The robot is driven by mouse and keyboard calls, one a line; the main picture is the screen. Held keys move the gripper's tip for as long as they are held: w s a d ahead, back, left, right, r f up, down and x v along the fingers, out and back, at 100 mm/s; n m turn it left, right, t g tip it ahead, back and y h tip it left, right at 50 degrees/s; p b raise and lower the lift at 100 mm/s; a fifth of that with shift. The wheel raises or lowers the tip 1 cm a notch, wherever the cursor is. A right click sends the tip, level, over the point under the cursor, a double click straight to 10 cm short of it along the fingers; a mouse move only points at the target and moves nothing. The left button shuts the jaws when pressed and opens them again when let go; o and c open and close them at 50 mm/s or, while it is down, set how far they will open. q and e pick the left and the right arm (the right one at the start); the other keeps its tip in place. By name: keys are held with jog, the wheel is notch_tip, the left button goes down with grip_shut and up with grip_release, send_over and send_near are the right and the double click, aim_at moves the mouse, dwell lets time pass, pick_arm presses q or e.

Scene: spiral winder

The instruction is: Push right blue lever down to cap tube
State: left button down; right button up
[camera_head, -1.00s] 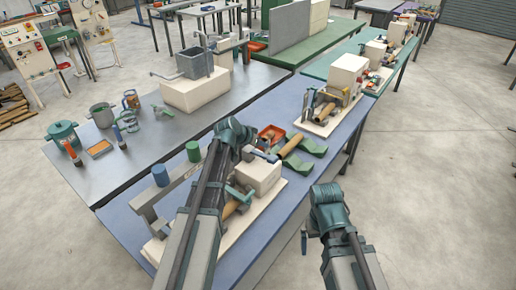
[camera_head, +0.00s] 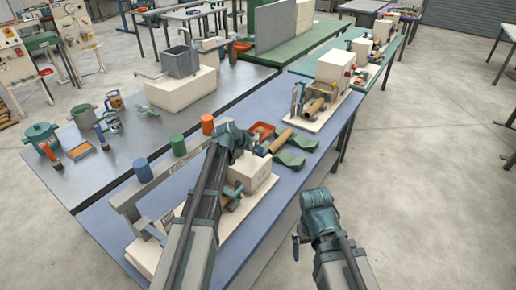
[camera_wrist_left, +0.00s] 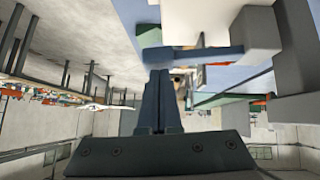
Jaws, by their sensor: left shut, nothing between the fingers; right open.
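The winder stands on the blue table, with a cream block (camera_head: 252,172) on its right part and a grey frame to the left. My left arm crosses in front and hides much of it. My left gripper (camera_wrist_left: 161,72) is shut and empty in the left wrist view, its tips close to a blue bar (camera_wrist_left: 190,52) that looks like a lever; whether they touch I cannot tell. A tan tube in the winder is mostly hidden. My right gripper (camera_head: 298,245) is open, off the table's right side.
A tan tube (camera_head: 282,139) and green supports (camera_head: 290,160) lie behind the cream block. Another machine (camera_head: 335,75) stands farther back.

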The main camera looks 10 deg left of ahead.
aim_at(261, 154)
pick_arm(q)
jog(key=f+b, duration=0.1)
jog(key=f+y+b, duration=0.1)
jog(key=d+f+b, duration=0.1)
jog(key=shift+s+f+m+t+y, duration=0.25)
jog(key=shift+s+m+t+y, duration=0.05)
jog(key=shift+m+t, duration=0.1)
jog(key=shift+f, duration=0.25)
jog(key=shift+s, duration=0.1)
jog(key=shift+d+r, duration=0.1)
jog(key=shift+r, duration=0.05)
jog(key=shift+r+p, duration=0.45)
jog(key=shift+r, duration=0.05)
jog(key=r+p, duration=0.3)
jog(key=shift+d+r, duration=0.2)
jog(key=shift+d, duration=0.05)
jog(key=p+v, duration=0.7)
jog(key=v, duration=0.2)
jog(key=shift+s, duration=0.4)
jog(key=shift+r, duration=0.15)
